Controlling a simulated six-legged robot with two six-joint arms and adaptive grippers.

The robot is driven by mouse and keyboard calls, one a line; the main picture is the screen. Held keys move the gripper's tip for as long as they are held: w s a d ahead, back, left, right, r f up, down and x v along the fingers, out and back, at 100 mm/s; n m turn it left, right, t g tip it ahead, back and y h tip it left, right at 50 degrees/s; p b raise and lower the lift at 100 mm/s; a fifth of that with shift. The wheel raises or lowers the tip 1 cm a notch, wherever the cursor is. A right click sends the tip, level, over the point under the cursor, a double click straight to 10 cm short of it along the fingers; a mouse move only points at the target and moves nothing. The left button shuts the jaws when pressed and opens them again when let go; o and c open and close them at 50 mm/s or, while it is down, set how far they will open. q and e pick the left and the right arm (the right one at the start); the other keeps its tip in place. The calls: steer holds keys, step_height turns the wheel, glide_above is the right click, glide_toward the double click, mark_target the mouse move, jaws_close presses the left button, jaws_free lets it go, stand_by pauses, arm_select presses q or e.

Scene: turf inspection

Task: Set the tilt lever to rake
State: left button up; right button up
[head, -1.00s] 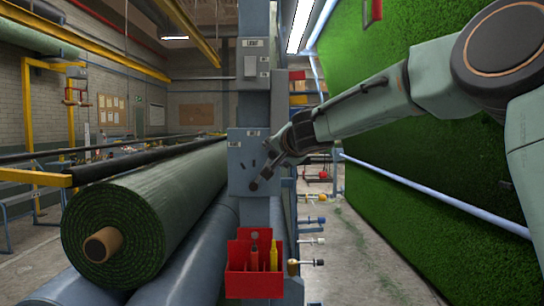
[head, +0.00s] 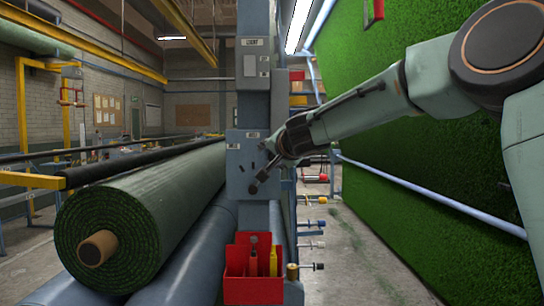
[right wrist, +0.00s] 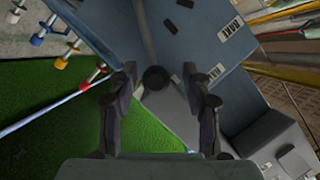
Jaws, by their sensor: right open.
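The tilt lever shows in the right wrist view as a grey shaft with a round black knob (right wrist: 156,78). It comes off a blue-grey control box (right wrist: 215,110), which in the head view is the box (head: 236,180) on the column. The knob appears between the open fingertips of my right gripper (right wrist: 160,72), with no finger seen closed on it. In the head view my right gripper (head: 266,168) is in front of the box and hides part of it and the lever. White labels (right wrist: 231,28) sit on the box; their wording is hard to read. My left gripper is out of view.
A large green turf roll (head: 150,215) lies left of the column (head: 256,100). A red holder (head: 253,285) with tools hangs below the box. Several coloured-knob valves (head: 305,266) stick out to the right. A green turf wall (head: 430,120) stands behind my right arm.

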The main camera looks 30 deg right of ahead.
steer(key=shift+w+d+f, duration=0.4)
steer(key=c, duration=0.6)
steer(key=shift+a+r, duration=0.1)
steer(key=shift+a, duration=0.15)
steer(key=shift+c, duration=1.2)
steer(key=shift+s+d, duration=0.1)
jaws_close()
